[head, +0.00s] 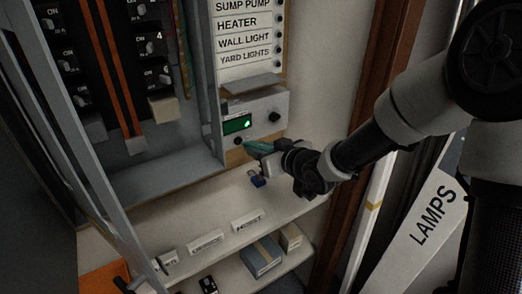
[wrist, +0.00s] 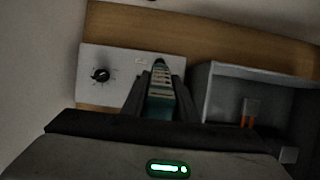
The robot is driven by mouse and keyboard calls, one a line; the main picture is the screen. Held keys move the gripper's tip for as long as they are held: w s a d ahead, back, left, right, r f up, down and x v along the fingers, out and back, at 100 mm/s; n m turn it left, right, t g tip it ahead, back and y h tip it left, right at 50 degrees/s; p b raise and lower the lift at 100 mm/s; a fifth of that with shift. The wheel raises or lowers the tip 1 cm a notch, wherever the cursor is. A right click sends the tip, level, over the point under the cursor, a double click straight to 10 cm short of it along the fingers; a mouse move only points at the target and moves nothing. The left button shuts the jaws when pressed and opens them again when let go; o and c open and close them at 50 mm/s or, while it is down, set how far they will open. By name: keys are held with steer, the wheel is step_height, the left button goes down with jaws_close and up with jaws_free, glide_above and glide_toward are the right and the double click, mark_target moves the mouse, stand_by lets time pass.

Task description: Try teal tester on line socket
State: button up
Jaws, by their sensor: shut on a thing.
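My gripper (head: 272,153) is shut on the teal tester (head: 257,147), which points left at the lower front of the grey panel box (head: 255,108). The tester also shows in the wrist view (wrist: 161,100), between the two fingers, its tip over the panel face (wrist: 125,65). A dark round socket-like spot (head: 238,141) sits low on the panel, left of the tester's tip. I cannot read a line label there. Whether the tip touches the panel cannot be told. The panel has a lit green display (head: 237,124) and a black knob (head: 275,116).
An open grey cabinet with breakers (head: 140,10) stands left of the panel. Boxes (head: 263,256) sit on a lower shelf. A brown post (head: 365,120) stands behind my arm.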

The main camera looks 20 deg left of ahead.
steer(key=shift+w+a, duration=0.3)
steer(key=shift+a, duration=0.05)
stand_by(1.1)
steer(key=shift+s+d, duration=0.1)
steer(key=shift+d, duration=0.05)
steer(key=shift+s+d+p, duration=0.2)
steer(key=shift+s+d, duration=0.85)
steer(key=shift+d, duration=0.2)
steer(key=shift+s+d+p, duration=0.2)
steer(key=shift+s+d, duration=0.8)
steer(key=shift+d, duration=0.2)
steer(key=shift+s+d, duration=0.1)
steer(key=shift+s, duration=0.05)
